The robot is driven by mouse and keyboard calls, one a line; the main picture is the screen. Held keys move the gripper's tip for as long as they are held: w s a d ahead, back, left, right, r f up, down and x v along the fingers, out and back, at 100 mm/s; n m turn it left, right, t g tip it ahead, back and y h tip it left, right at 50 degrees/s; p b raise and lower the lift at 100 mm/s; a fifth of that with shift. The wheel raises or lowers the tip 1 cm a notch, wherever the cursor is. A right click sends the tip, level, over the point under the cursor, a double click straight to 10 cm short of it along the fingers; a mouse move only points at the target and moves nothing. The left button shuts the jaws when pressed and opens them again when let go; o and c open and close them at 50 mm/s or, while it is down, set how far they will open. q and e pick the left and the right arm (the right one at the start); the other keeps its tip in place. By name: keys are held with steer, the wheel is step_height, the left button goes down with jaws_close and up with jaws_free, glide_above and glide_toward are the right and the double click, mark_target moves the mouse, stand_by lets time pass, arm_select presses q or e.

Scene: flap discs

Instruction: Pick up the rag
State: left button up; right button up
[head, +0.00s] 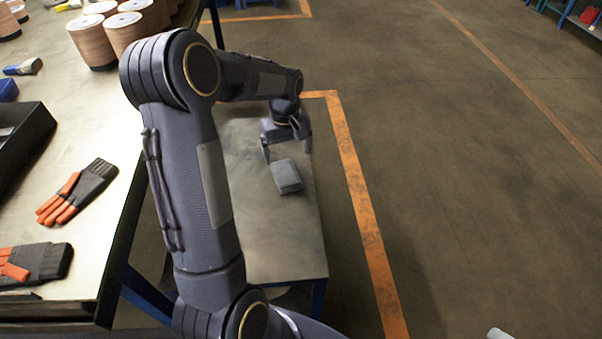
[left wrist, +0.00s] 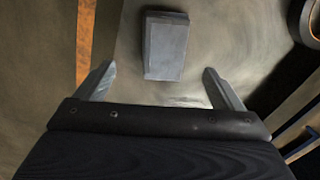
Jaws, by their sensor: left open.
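The rag (head: 286,177) is a small grey folded block lying on the low metal table (head: 285,245). In the left wrist view the rag (left wrist: 166,47) lies ahead of the fingertips, roughly centred between them. My left gripper (head: 287,150) is open and empty, with its fingers near the rag's far end in the head view. In the left wrist view the two fingers of the left gripper (left wrist: 158,76) are spread wider than the rag. I cannot tell the exact height of the fingers above the table. My right gripper does not show.
A workbench (head: 100,215) on the left holds orange-and-dark gloves (head: 78,192), a black tray (head: 22,150) and several brown rolls (head: 92,42). My left arm reaches over the low table. Open floor with orange lines (head: 365,215) lies to the right.

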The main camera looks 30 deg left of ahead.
mark_target(286, 172)
arm_select(q)
steer(key=shift+w+a+f, duration=0.1)
steer(key=shift+w+f, duration=0.1)
steer(key=shift+f, duration=0.4)
steer(key=f, duration=0.7)
steer(key=shift+s+a+f+b, duration=0.1)
steer(key=shift+s+a+b, duration=0.2)
steer(key=c, duration=1.1)
steer(key=shift+o, duration=0.2)
step_height(286, 172, up, 4)
steer(key=shift+s+d+f, duration=0.1)
steer(key=shift+s, duration=0.05)
steer(key=s+d+r, duration=0.2)
steer(key=s+r, duration=0.1)
steer(key=s, duration=0.1)
steer(key=s+d+r, duration=0.2)
steer(key=s+r, duration=0.1)
steer(key=s, duration=0.1)
steer(key=s+d+r+p, duration=0.1)
steer(key=s+d+r, duration=0.1)
steer(key=s+r, duration=0.1)
steer(key=shift+s+r, duration=0.15)
steer(key=shift+s, duration=0.5)
